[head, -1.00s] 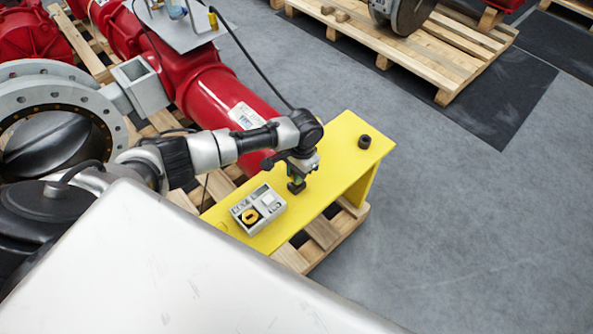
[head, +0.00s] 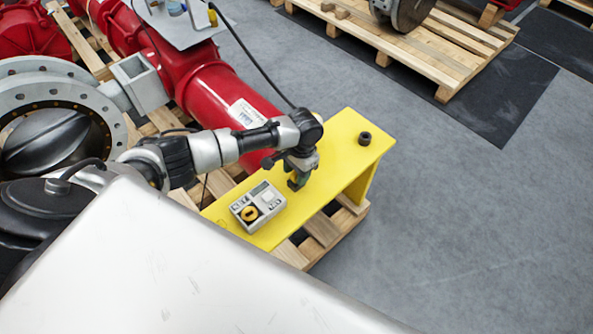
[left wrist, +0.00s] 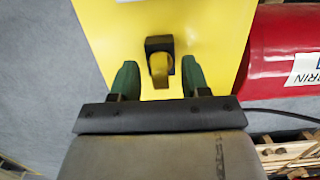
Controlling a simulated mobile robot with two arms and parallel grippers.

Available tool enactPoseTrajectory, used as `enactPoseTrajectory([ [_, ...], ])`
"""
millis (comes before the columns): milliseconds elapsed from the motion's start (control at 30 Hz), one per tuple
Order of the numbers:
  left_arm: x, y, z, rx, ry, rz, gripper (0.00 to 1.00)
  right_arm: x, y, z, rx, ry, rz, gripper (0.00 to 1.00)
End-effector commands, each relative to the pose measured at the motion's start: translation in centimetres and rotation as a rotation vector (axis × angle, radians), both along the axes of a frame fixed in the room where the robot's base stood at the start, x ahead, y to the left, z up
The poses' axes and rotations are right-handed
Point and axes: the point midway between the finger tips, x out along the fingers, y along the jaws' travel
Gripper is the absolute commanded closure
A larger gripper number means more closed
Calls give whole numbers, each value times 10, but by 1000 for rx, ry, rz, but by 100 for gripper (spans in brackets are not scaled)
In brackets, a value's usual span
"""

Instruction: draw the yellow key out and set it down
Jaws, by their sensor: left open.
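The yellow key (left wrist: 160,68) shows in the left wrist view, upright in the picture, at a small black block (left wrist: 159,44) on the yellow bench. My left gripper (left wrist: 156,80) is open, with one green finger on each side of the key and a gap on both sides. I cannot tell how deep the key sits in the block. In the head view my left gripper (head: 298,182) is low over the bench, and its fingers mostly hide the block and key. My right gripper is not in view.
A red pipe (head: 215,90) lies behind. Pallet boards are below; open floor (head: 470,230) is at right.

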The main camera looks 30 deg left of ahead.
Motion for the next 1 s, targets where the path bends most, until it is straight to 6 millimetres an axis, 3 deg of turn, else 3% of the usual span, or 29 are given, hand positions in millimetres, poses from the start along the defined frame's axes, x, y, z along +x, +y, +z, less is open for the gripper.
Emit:
enactPoseTrajectory([
  [533, 14, -5, 92, -1, -3, -1, 54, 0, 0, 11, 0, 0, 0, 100],
  [700, 15, -5, 104, 0, -1, 0, 54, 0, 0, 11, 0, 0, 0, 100],
  [1000, 15, -5, 105, 0, -1, 0, 54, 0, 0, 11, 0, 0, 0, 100],
])
